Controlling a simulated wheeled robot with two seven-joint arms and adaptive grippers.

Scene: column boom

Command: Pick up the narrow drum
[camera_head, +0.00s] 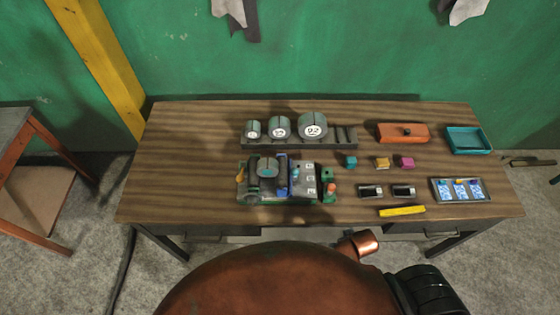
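Three grey-green drums with round white number labels stand in a row on a dark rack at the back of the wooden table. The left drum (253,129) is the smallest and narrowest, the middle drum (279,127) is larger, and the right drum (312,125) is the largest. The rack (340,137) has empty slots at its right end. A machine (305,185) with dark and green parts stands in front of the rack, with a dark rounded part (268,168) on top. Neither of my grippers is in view.
An orange box (403,132), a teal tray (468,139), small coloured blocks (381,163), a tray with blue cards (460,190) and a yellow bar (402,211) lie at right. The table's left end is clear. A green wall stands behind.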

